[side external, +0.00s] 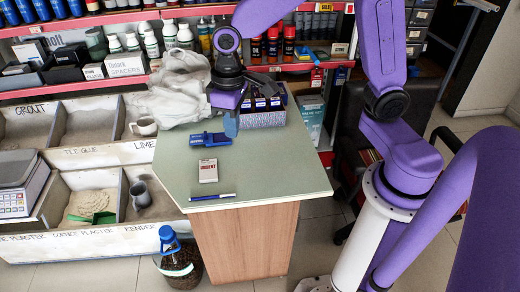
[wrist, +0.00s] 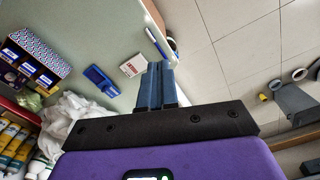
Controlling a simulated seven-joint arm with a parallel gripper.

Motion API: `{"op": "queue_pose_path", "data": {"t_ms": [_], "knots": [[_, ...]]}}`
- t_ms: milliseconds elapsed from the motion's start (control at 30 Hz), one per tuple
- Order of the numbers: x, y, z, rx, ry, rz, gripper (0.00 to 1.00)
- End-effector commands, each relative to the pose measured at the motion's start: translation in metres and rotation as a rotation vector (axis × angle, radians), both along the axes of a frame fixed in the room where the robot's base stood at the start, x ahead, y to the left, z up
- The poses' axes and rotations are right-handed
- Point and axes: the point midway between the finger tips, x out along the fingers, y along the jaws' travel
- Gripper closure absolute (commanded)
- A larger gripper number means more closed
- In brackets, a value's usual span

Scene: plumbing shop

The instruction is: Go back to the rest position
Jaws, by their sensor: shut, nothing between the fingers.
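My gripper (side external: 231,124) hangs above the back part of the green-topped counter (side external: 272,178), its blue fingers pointing down. In the wrist view its two fingers (wrist: 156,72) are together with nothing between them. On the counter near it lie a blue tool-like object (side external: 210,139), a small white box or pad with red print (side external: 208,171) and a blue-and-white pen (side external: 212,197). These three also show in the wrist view, apart from the fingers.
A patterned box of dark blue packs (side external: 262,118) stands just right of my gripper, and a crumpled pale cloth (side external: 172,92) lies to its left. Bins with a mug (side external: 145,126) flank the counter. Shelves of bottles (side external: 150,42) rise behind. The counter's front right is clear.

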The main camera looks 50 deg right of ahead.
Motion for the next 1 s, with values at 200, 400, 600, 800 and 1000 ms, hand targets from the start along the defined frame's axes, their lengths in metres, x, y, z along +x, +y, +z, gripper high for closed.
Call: {"op": "queue_pose_path", "data": {"t_ms": [200,400,600,800,1000], "knots": [[-0.099,-0.020,0.020,0.005,-0.009,0.311,1.00],[-0.167,-0.051,0.021,0.006,-0.012,0.556,1.00],[-0.196,-0.071,0.017,0.005,-0.012,0.678,1.00],[-0.177,-0.058,0.017,0.008,-0.017,0.598,1.00],[-0.101,-0.024,0.012,0.021,-0.035,0.311,1.00]]}}
